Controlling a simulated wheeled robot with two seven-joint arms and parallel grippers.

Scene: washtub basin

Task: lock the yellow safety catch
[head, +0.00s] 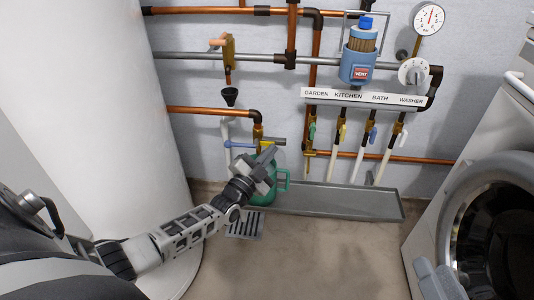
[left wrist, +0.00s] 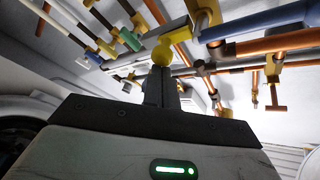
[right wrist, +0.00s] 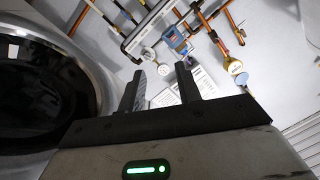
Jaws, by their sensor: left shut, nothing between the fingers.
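The yellow safety catch (head: 267,146) sits by the brass valve at the low end of the copper pipe, beside a blue lever (head: 240,144). In the left wrist view the round yellow catch (left wrist: 163,53) is right at my fingertips; I cannot tell if they touch. My left gripper (head: 268,158) is shut and empty, just below the catch and partly in front of the valve. My right gripper (right wrist: 160,85) is open and empty, with its fingers well apart, away from the catch near the washer.
A green watering can (head: 263,190) stands behind my left gripper. A grey tray (head: 340,203) lies along the wall under several labelled taps. A white tank (head: 150,110) is on the left, and a washing machine (head: 470,200) on the right. The floor between is clear except a drain grate (head: 245,226).

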